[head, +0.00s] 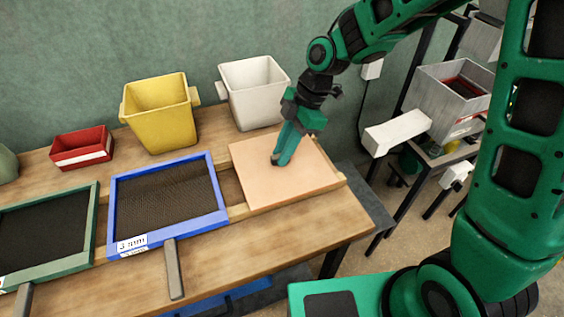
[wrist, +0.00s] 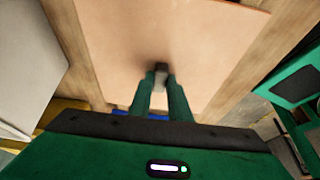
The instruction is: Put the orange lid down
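The orange lid (head: 262,187) is a flat, pale orange square panel at the right end of the bench in the head view. It looks about level, over or on the wooden rails; any small gap beneath it cannot be made out. My gripper (head: 276,160) points down at the lid's middle. In the wrist view the lid (wrist: 205,35) fills most of the upper picture, and my gripper (wrist: 160,80) has its two fingers on either side of the lid's small dark knob (wrist: 161,68), apparently closed on it. In the head view the fingers hide the knob.
A blue-framed sieve (head: 168,240) marked 3 mm and a green-framed sieve (head: 92,235) lie left of the lid. White (head: 255,95), yellow (head: 160,115) and red (head: 82,150) bins stand behind. A grey hopper machine (head: 430,95) stands right of the bench. The bench front is mostly clear.

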